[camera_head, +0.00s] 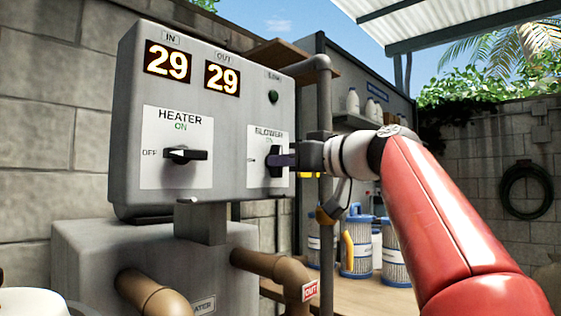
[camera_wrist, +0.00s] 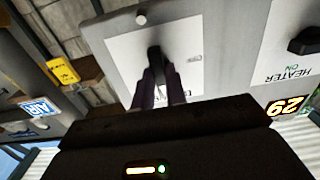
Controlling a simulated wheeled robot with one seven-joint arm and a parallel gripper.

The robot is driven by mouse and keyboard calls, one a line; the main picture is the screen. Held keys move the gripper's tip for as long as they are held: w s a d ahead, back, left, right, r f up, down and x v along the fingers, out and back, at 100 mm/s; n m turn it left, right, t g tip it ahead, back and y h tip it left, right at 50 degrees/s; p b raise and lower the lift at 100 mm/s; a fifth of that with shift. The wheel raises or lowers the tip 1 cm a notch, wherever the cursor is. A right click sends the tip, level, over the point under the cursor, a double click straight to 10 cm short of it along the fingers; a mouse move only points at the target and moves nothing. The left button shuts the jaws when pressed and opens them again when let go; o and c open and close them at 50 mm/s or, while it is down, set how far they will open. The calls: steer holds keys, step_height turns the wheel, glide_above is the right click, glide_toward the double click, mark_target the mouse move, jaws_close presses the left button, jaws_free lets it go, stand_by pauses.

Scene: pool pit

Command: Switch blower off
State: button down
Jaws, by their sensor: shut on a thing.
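The blower switch (camera_head: 274,163) is a black handle on a white plate on the right of the grey control box (camera_head: 215,115). "BLOWER" and "ON" are printed above it, and the handle looks roughly upright. My gripper (camera_head: 284,160) reaches in from the right and is shut on this handle. In the wrist view the dark handle (camera_wrist: 154,56) shows between the two finger tips of my gripper (camera_wrist: 160,82). The fingers hide part of the handle and some of the plate's lettering. A green round lamp (camera_head: 273,97) sits above the plate.
The heater switch (camera_head: 185,155) lies level on its own plate to the left, marked "OFF" and "ON". Two displays read 29. Brown pipes (camera_head: 271,268) run below the box. Filter cartridges (camera_head: 356,248) stand on a bench behind my arm.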

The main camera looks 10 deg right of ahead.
steer(key=shift+f, duration=0.1)
steer(key=shift+f+n+b, duration=0.1)
steer(key=shift+n+b, duration=0.5)
steer(key=shift+n, duration=0.1)
steer(key=shift+n+b, duration=0.45)
steer(key=shift+n, duration=0.45)
steer(key=n+b, duration=0.1)
steer(key=n, duration=0.4)
steer(key=shift+n+b, duration=0.35)
steer(key=shift+n, duration=0.05)
steer(key=n+b, duration=0.1)
steer(key=n, duration=0.8)
steer(key=shift+n, duration=0.3)
steer(key=c, duration=1.3)
jaws_free()
steer(key=shift+r, duration=0.2)
